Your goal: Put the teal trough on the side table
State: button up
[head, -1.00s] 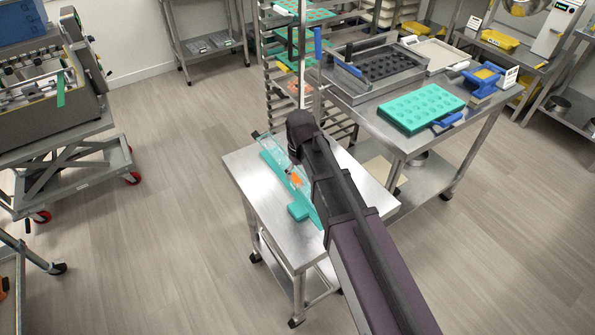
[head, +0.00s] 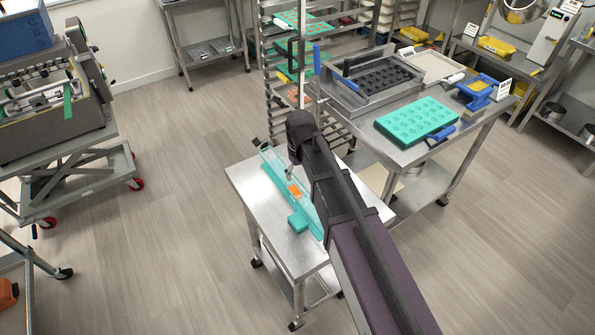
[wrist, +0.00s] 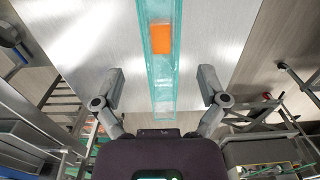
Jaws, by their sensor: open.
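The teal trough (head: 274,172) is long, narrow and see-through, with an orange patch near its middle. It lies on the side table (head: 250,190), a small steel cart, running from the back edge toward the front. A solid teal block (head: 298,221) shows at its near left side. My gripper (head: 291,176) is over the trough and partly hidden by my arm. In the wrist view my gripper (wrist: 161,82) is open, with one finger on each side of the trough (wrist: 161,75), apart from it. The trough's near right part is hidden behind my arm.
A larger steel table (head: 400,155) at right holds a teal mold (head: 416,121), a black mold tray (head: 378,77) and blue tools. A tray rack (head: 275,95) stands behind the side table. A machine on a cart (head: 55,120) stands left. Floor between is clear.

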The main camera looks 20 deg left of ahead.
jog(key=shift+d, duration=0.1)
dwell(0.7)
jog(key=s+d+m, duration=0.3)
jog(key=d+m, duration=0.2)
jog(key=d, duration=1.2)
jog(key=s+d+m, duration=0.2)
jog(key=d+m, duration=0.3)
jog(key=d, duration=1.3)
jog(key=shift+s+d, duration=0.35)
jog(key=shift+s, duration=0.05)
